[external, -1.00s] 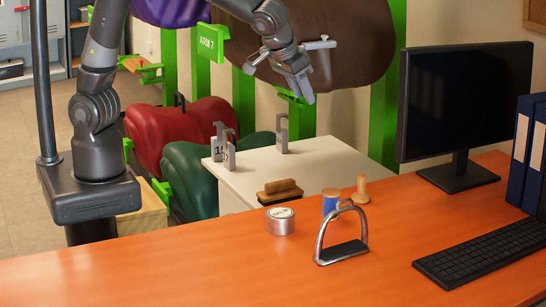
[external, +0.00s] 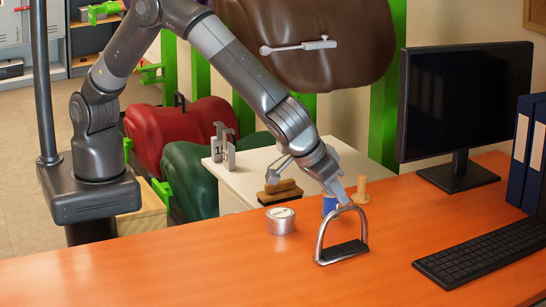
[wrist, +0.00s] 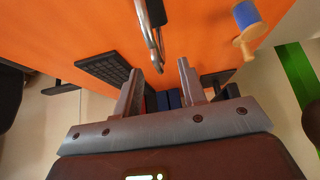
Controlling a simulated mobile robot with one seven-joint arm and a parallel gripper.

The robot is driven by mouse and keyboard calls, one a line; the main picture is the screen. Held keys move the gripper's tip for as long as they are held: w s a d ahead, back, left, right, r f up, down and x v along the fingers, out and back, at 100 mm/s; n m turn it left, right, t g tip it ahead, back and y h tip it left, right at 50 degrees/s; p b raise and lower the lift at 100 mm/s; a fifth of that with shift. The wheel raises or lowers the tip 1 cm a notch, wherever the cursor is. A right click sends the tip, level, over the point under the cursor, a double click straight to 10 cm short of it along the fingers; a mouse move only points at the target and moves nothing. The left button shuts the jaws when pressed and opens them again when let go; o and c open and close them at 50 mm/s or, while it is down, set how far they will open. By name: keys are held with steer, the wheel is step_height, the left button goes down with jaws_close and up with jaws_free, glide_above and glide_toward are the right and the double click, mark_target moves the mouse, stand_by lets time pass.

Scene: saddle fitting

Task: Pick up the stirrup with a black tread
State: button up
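The stirrup (external: 322,240) stands upright on the orange desk, a silver metal arch with a black tread (external: 344,251) at its base. My gripper (external: 343,197) is at the top of the arch, reaching down from the upper left. In the wrist view the stirrup's metal arch (wrist: 150,35) shows ahead of the fingers, roughly in line with the gap between them. The two fingers of my gripper (wrist: 158,76) are apart, and nothing is clamped between them. I cannot tell whether a finger touches the metal.
A round tin (external: 281,221) stands left of the stirrup. A blue thread spool (external: 329,204) and a wooden piece (external: 361,190) stand behind it; a brush (external: 280,192) is further left. A keyboard (external: 485,252) and monitor (external: 465,105) are to the right. The front left desk is clear.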

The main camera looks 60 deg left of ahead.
steer(key=x, duration=0.6)
steer(key=shift+w+d, duration=0.15)
steer(key=shift+w, duration=0.1)
jaws_close()
stand_by(0.4)
